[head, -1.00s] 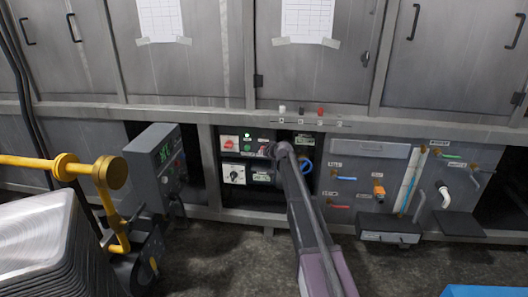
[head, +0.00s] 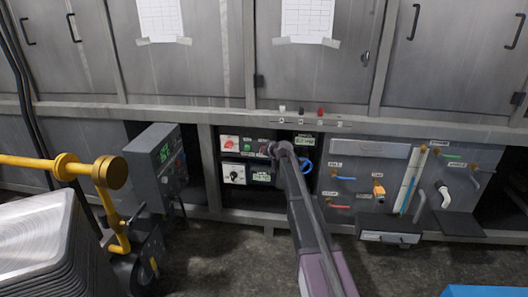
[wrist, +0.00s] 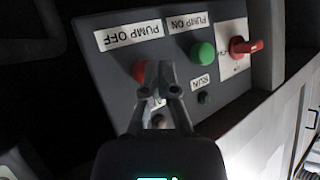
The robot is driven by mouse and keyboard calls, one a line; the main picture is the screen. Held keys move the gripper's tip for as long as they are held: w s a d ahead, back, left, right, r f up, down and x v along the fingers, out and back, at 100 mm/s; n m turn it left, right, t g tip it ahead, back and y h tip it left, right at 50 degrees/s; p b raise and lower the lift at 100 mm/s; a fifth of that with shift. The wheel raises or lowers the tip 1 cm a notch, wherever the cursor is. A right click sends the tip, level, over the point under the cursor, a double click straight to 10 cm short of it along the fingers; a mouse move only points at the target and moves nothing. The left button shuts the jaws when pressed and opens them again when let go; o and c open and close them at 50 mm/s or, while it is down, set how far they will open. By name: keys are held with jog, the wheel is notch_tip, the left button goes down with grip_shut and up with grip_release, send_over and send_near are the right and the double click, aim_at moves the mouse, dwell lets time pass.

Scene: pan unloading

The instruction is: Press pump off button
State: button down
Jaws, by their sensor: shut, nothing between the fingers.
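The red pump off button (wrist: 139,70) shows in the wrist view beside the upside-down PUMP OFF label (wrist: 129,37). My gripper (wrist: 167,72) is shut and empty, with its tips at the button's right edge, covering part of it. I cannot tell whether they touch it. In the head view my gripper (head: 268,149) is at the panel, and the button is too small to make out there. The green pump on button (wrist: 203,53) is right of the fingertips. The RUN lamp (wrist: 204,98) is dark.
A red rotary switch (wrist: 243,46) sits on a white plate at the panel's right in the wrist view.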

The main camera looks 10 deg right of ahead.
jog(key=shift+s, duration=0.1)
jog(key=shift+s+a, duration=0.25)
jog(key=shift+s, duration=0.55)
jog(key=shift+s+a, duration=0.25)
jog(key=shift+s, duration=0.55)
jog(key=shift+s+a, duration=0.3)
jog(key=shift+s, duration=0.45)
jog(key=shift+s+a, duration=0.25)
jog(key=shift+s, duration=0.55)
jog(key=shift+s, duration=0.1)
